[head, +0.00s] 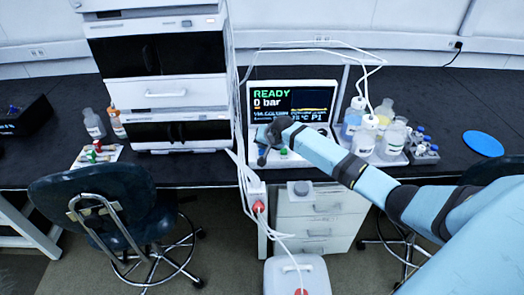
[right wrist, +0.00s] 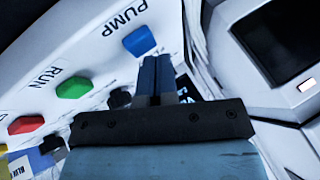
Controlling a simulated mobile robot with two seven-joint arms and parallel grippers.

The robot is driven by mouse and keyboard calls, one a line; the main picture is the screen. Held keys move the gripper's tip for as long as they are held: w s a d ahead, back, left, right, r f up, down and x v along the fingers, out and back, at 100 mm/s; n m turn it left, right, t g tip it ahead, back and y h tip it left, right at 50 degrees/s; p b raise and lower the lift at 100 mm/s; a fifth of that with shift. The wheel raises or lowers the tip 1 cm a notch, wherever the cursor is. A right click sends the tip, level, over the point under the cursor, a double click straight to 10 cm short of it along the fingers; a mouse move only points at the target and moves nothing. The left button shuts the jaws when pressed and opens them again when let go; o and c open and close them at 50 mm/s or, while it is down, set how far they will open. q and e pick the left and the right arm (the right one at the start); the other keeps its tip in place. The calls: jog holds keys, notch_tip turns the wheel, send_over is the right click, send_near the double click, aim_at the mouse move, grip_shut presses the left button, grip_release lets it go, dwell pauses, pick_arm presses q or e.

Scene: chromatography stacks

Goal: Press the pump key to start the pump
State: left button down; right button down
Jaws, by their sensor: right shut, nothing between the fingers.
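The blue pump key (right wrist: 139,41) sits on a white panel beside the printed word PUMP in the right wrist view. My right gripper (right wrist: 156,62) is shut and empty, with its fingertips close beside the key; I cannot tell whether they touch it. In the head view my right gripper (head: 263,157) is over the front of the white console, and the key is not clearly visible there. The console screen (head: 290,103) reads READY and 0 bar. My left gripper is not in view.
The green RUN key (right wrist: 74,88) and a red key (right wrist: 26,125) lie along the same panel. The instrument stack (head: 163,93) stands left of the console. Bottles (head: 364,137) and a blue disc (head: 483,143) are to the right. Tubing hangs beside the console.

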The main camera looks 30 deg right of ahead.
jog(key=shift+f, duration=0.55)
dwell(0.8)
jog(key=shift+r, duration=0.15)
jog(key=shift+r+p, duration=0.8)
jog(key=shift+p, duration=0.35)
notch_tip(320, 180, up, 5)
jog(key=p, duration=0.5)
jog(key=shift+r, duration=0.1)
dwell(0.3)
